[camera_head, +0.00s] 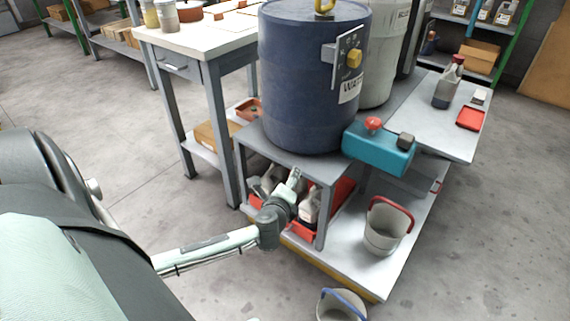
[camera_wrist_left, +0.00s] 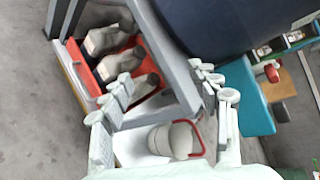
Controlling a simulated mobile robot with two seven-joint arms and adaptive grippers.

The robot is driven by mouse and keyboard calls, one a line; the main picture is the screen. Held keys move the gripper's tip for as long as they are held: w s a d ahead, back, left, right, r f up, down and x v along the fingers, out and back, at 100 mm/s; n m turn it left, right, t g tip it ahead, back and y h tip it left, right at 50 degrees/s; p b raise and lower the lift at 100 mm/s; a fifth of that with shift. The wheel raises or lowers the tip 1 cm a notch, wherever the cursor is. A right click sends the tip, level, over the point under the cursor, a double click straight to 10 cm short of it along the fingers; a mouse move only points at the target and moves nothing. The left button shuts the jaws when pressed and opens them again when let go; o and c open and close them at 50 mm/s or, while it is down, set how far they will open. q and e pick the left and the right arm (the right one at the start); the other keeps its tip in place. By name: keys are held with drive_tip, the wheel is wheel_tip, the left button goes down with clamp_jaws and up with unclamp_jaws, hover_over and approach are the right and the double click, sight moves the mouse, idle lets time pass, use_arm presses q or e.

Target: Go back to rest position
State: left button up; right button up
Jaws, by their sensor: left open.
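My left gripper (camera_head: 291,181) is at the end of the arm that comes in from the left. It is in front of the grey stand, at the height of its lower opening. In the left wrist view its two fingers (camera_wrist_left: 162,88) are apart, with nothing held between them. Behind them are bottles (camera_wrist_left: 110,40) in a red tray (camera_wrist_left: 84,74). The gripper partly hides the bottles (camera_head: 309,204) in the head view. I cannot tell the exact gap to them. My right gripper is not in view.
A blue drum (camera_head: 300,90) stands on the grey stand (camera_head: 241,160). A teal can (camera_head: 378,150) is to its right. A white bucket with a red handle (camera_head: 384,232) is on the low platform (camera_head: 355,275). A workbench (camera_head: 215,45) stands behind left. Floor at left is clear.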

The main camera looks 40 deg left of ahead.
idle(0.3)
use_arm(q)
drive_tip(key=s+d+f+n+g+h, duration=0.2)
drive_tip(key=s+d+f+n, duration=0.1)
drive_tip(key=s+d+n, duration=0.1)
drive_tip(key=s+d+f+n+g+h+p, duration=0.1)
drive_tip(key=s+d+f+n+g, duration=0.2)
drive_tip(key=s+n, duration=0.4)
drive_tip(key=s+d+f+n+g+h+p, duration=0.1)
drive_tip(key=s+d+f+n+g+h, duration=0.1)
drive_tip(key=s, duration=0.7)
drive_tip(key=d+f+n+g, duration=0.1)
drive_tip(key=d+f+n, duration=0.1)
drive_tip(key=d+n, duration=0.1)
drive_tip(key=shift+s+d+f+h, duration=0.3)
drive_tip(key=shift+d+f, duration=0.1)
drive_tip(key=shift+d, duration=0.15)
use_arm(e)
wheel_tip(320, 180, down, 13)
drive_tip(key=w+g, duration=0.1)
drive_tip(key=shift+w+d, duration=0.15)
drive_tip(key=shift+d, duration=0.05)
